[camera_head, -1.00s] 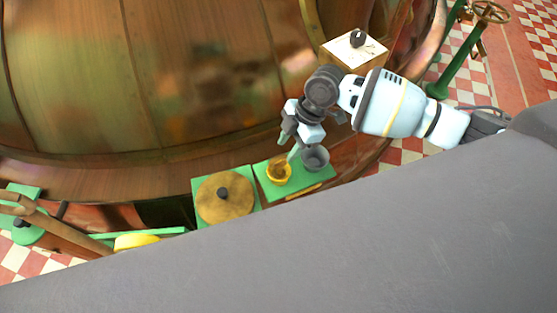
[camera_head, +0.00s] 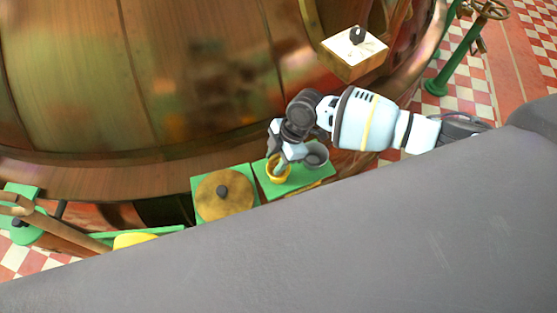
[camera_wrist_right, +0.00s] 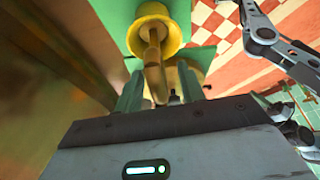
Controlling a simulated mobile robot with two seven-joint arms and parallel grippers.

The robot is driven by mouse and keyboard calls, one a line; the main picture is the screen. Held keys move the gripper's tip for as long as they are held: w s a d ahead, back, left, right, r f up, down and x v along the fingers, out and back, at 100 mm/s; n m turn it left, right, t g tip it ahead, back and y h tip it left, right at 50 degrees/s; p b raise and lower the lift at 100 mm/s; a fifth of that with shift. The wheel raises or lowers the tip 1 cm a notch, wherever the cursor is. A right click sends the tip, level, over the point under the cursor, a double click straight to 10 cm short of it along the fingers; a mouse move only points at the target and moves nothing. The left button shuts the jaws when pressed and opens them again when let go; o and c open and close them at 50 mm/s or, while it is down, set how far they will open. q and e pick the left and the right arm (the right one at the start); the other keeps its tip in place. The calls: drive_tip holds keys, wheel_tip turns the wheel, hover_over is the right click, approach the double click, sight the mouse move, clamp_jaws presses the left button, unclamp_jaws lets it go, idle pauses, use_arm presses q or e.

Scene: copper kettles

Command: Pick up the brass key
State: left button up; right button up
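The brass key (camera_wrist_right: 153,68), a curved brass-coloured bar, sticks up out of a yellow cup (camera_wrist_right: 160,32) in the right wrist view. The yellow cup (camera_head: 279,178) stands on a green board in the head view, where my gripper hides the key. My right gripper (camera_head: 277,168) is just above the cup, pointing down. In the right wrist view my right gripper (camera_wrist_right: 160,78) is open, one finger on each side of the key, with a visible gap on the right. My left gripper does not show in the head view.
A round brass lid (camera_head: 222,203) with a dark knob lies to the left. The big copper kettle (camera_head: 190,70) rises behind. A white-topped box (camera_head: 352,62) stands at upper right.

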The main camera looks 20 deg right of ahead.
sight(276, 155)
clamp_jaws()
drive_tip(key=shift+r, duration=0.1)
drive_tip(key=shift+r, duration=0.5)
wheel_tip(276, 155, up, 2)
drive_tip(key=shift+w+r, duration=0.1)
drive_tip(key=shift+r, duration=0.05)
drive_tip(key=s+d, duration=0.3)
drive_tip(key=s, duration=0.4)
drive_tip(key=s+d+r, duration=0.1)
drive_tip(key=s+d, duration=0.3)
drive_tip(key=s, duration=0.3)
drive_tip(key=shift+s+d+r, duration=0.15)
drive_tip(key=shift+d+r, duration=0.05)
drive_tip(key=shift+r, duration=0.05)
